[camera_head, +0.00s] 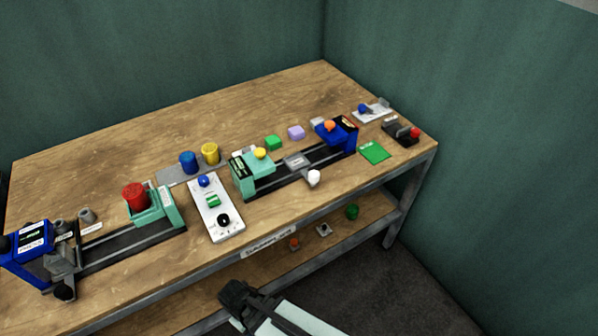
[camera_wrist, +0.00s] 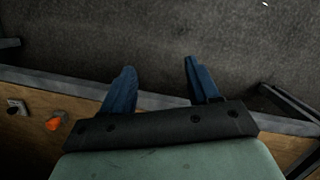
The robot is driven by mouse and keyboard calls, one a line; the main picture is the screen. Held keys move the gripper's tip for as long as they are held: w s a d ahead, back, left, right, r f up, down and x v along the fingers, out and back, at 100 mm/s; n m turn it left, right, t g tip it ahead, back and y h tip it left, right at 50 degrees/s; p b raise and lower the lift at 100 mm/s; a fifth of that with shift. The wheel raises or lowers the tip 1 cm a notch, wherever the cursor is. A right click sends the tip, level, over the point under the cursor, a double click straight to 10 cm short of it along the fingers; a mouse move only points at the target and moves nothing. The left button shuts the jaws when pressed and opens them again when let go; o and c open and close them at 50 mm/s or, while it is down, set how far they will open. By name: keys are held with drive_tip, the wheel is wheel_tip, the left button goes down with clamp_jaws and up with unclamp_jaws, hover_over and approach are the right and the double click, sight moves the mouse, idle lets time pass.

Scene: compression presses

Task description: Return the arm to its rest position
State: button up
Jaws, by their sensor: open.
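My gripper (camera_wrist: 160,82) shows in the wrist view with its two blue fingers apart and nothing between them. It points at the dark grey floor (camera_wrist: 120,35), just past the edge of a wooden shelf. In the head view my arm (camera_head: 290,318) reaches in from the bottom edge. Its dark end is low, in front of the table's lower shelf and clear of the tabletop. The fingertips are hidden in the head view.
The wooden table (camera_head: 110,155) carries two presses, a white button panel (camera_head: 229,225), coloured cylinders and blocks. The lower shelf (camera_head: 270,262) holds a few small items, including a green one (camera_head: 352,212). Open floor (camera_head: 450,285) lies at the right. Green walls stand behind.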

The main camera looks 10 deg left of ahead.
drive_tip(key=w+d+f+m+g, duration=0.2)
drive_tip(key=w+d+f+m, duration=0.1)
drive_tip(key=d, duration=0.6)
drive_tip(key=w+d+f+m+g, duration=0.1)
drive_tip(key=w+d+f+m, duration=0.15)
drive_tip(key=d, duration=0.75)
drive_tip(key=s+d+f+m+g+y, duration=0.1)
drive_tip(key=s+d+f+m, duration=0.1)
drive_tip(key=d, duration=0.7)
drive_tip(key=s+d+f+m+g+y, duration=0.1)
drive_tip(key=d+m+g, duration=0.1)
drive_tip(key=d+m, duration=0.3)
drive_tip(key=d, duration=0.4)
drive_tip(key=shift+s+f, duration=0.35)
drive_tip(key=shift+f, duration=0.05)
